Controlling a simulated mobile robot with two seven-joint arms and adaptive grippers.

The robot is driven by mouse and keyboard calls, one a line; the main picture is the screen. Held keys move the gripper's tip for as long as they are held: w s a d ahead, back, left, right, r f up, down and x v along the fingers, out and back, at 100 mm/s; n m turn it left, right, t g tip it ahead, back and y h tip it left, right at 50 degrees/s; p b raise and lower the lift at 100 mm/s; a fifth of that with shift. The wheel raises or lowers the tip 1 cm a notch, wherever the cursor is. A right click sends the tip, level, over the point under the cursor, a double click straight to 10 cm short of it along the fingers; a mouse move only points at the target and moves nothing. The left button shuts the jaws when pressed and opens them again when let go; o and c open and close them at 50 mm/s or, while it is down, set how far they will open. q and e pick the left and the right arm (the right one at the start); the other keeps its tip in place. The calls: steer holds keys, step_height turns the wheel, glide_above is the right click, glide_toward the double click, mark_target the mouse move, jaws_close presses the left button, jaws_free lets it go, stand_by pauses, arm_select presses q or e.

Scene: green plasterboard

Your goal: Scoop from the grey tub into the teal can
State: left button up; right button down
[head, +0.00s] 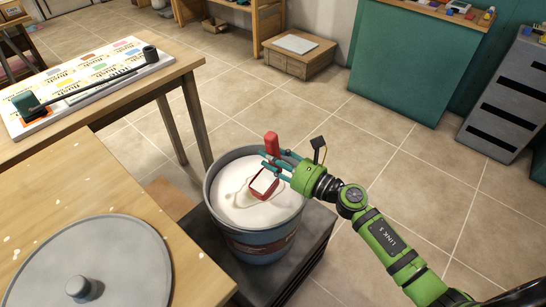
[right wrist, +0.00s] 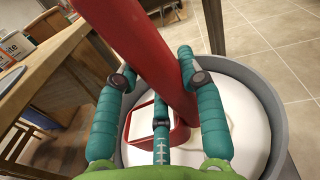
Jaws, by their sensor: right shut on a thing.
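The grey tub (head: 256,238) stands on a dark low stand and holds white material (head: 240,198) with a swirled surface. My right gripper (head: 271,160) is over the tub's right side, its teal fingers closed around the upright handle of a red scoop (head: 272,145). The scoop's square red head (head: 264,184) is low over the white surface; I cannot tell if it touches. In the right wrist view the red handle (right wrist: 145,50) passes between the fingers. A small teal can-like thing (head: 25,102) is at the left end of a board on the back table. My left gripper is not in view.
A round grey lid (head: 125,265) with a knob lies on the near wooden table (head: 100,180), left of the tub. A long black rod (head: 95,82) crosses the label-covered board (head: 100,68). Tiled floor is open to the right. A wooden box (head: 298,62) stands behind.

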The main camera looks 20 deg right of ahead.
mark_target(277, 139)
steer(key=shift+r+m+p, duration=0.5)
steer(key=shift+r+p, duration=1.3)
steer(key=shift+r, duration=0.05)
steer(key=shift+r+m+p, duration=0.5)
steer(key=shift+r+p, duration=1.3)
steer(key=shift+r, duration=0.05)
